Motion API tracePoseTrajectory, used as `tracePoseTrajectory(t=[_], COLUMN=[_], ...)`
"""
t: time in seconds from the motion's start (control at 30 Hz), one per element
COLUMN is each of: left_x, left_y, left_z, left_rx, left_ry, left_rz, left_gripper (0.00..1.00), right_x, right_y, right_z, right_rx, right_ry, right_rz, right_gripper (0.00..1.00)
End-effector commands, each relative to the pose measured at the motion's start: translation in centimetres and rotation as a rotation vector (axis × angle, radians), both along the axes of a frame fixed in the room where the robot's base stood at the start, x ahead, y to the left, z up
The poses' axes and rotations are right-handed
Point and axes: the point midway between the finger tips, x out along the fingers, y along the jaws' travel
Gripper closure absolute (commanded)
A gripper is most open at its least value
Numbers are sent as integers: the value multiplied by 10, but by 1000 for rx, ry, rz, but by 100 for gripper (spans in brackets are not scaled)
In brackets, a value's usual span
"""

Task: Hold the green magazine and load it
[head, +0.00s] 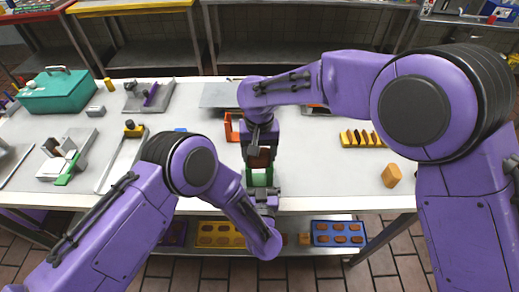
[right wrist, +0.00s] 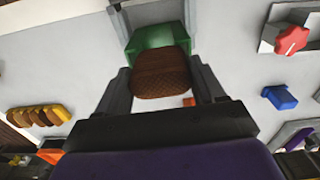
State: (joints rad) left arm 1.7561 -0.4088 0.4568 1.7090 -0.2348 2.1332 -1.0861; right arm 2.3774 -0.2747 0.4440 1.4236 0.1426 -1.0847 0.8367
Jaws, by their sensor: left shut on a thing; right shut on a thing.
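The green magazine (head: 260,178) is near the front edge of the white table, in the middle of the head view. My left gripper (head: 264,190) is shut on it from the front. My right gripper (head: 260,152) is shut on a brown biscuit (head: 259,160) just above the magazine. In the right wrist view the biscuit (right wrist: 162,72), with a textured face, sits between the two fingers and overlaps the green magazine (right wrist: 158,36). The biscuit hides most of the magazine's opening, so I cannot tell whether it is inside.
A yellow rack (head: 361,140) with several biscuits stands to the right. An orange-brown block (head: 391,175) lies near the right front. An orange frame (head: 230,127) stands behind my grippers. A teal box (head: 56,92) and grey fixtures fill the left. Coloured trays (head: 338,234) lie on the shelf below.

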Motion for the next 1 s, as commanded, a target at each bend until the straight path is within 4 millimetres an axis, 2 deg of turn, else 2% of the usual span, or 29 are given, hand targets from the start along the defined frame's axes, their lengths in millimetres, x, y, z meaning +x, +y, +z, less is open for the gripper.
tracePoseTrajectory(t=[0.4,0.43,0.5,0.53,0.83,0.93,1.0], left_x=[0,0,0,0,0,0,0], left_y=[0,0,0,0,0,0,0], left_z=[0,0,0,0,0,0,0], left_rx=[0,0,0,0,0,0,0], left_ry=[0,0,0,0,0,0,0], left_rz=[0,0,0,0,0,0,0], left_gripper=[46,46,46,46,46,46,46], right_x=[0,0,0,0,0,1,1], right_y=[0,0,0,0,0,0,0], right_z=[-12,-13,-13,-13,-10,4,20], right_rx=[0,0,0,0,0,0,0], right_ry=[0,-1,-1,-1,-1,-3,-5], right_rz=[0,0,0,0,0,0,0], right_gripper=[62,28,5,2,2,2,2])
